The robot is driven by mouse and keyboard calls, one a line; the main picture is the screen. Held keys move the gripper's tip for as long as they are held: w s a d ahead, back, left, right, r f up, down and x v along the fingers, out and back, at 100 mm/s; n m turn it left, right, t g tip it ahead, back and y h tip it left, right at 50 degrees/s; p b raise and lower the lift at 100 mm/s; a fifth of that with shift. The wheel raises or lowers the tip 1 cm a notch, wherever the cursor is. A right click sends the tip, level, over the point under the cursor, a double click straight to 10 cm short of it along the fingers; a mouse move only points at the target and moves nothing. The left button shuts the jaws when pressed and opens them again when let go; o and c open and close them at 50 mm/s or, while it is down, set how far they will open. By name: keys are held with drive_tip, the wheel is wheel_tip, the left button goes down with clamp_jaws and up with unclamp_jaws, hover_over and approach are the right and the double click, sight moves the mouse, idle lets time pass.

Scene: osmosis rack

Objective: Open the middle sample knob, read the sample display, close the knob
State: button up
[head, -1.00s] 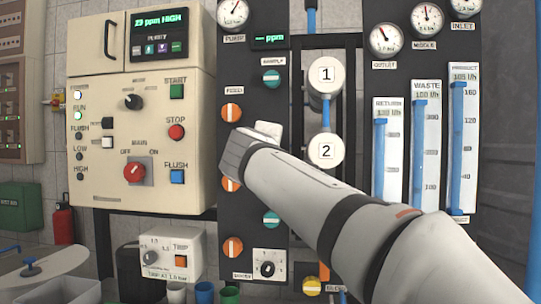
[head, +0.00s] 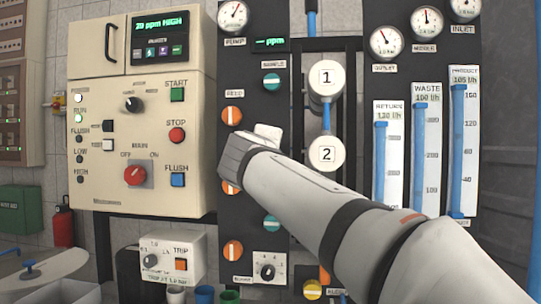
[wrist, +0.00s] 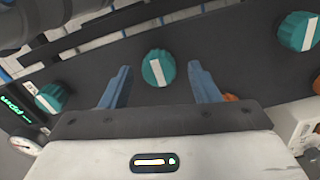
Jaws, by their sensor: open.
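The middle sample knob (wrist: 158,68) is teal with a white bar and shows in the wrist view between my open fingers. The bar runs roughly crosswise to the panel. My gripper (wrist: 159,66) has one finger on each side of the knob, with visible gaps. In the head view my gripper (head: 250,155) is in front of the panel and hides this knob. The upper teal knob (head: 271,81) and lower teal knob (head: 271,223) are visible, bars near horizontal. The sample display (head: 270,42) shows green dashes and "ppm".
Orange knobs (head: 232,116) line the panel's left side. White cylinders marked 1 (head: 326,77) and 2 (head: 326,154) stand right of the panel. Blue flow tubes (head: 426,150) and gauges are further right. A cream control box (head: 140,185) is on the left.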

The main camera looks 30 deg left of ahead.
drive_tip(key=v, duration=0.7)
drive_tip(key=shift+s, duration=0.15)
drive_tip(key=shift+r, duration=0.1)
drive_tip(key=w+d+f+m+g+h+p, duration=0.2)
drive_tip(key=d+f+m+p, duration=0.15)
drive_tip(key=d, duration=0.45)
drive_tip(key=w+d+f+m+g+h+p, duration=0.2)
drive_tip(key=d+p, duration=0.3)
drive_tip(key=d, duration=0.4)
drive_tip(key=w+d+f+m+g+h+p, duration=0.1)
drive_tip(key=d+f+m+g+h+p, duration=0.15)
drive_tip(key=d+p, duration=0.4)
drive_tip(key=s+d+f+m+g+p, duration=0.4)
drive_tip(key=s+d+f+m+p, duration=0.1)
drive_tip(key=s+d, duration=0.4)
drive_tip(key=s+d+f+m+g+p, duration=0.4)
drive_tip(key=s+d+f+m+p, duration=0.2)
drive_tip(key=s+d, duration=0.3)
drive_tip(key=shift+s+d+f+y+p, duration=0.25)
drive_tip(key=shift+s+d+y+p, duration=0.2)
drive_tip(key=shift+s, duration=0.3)
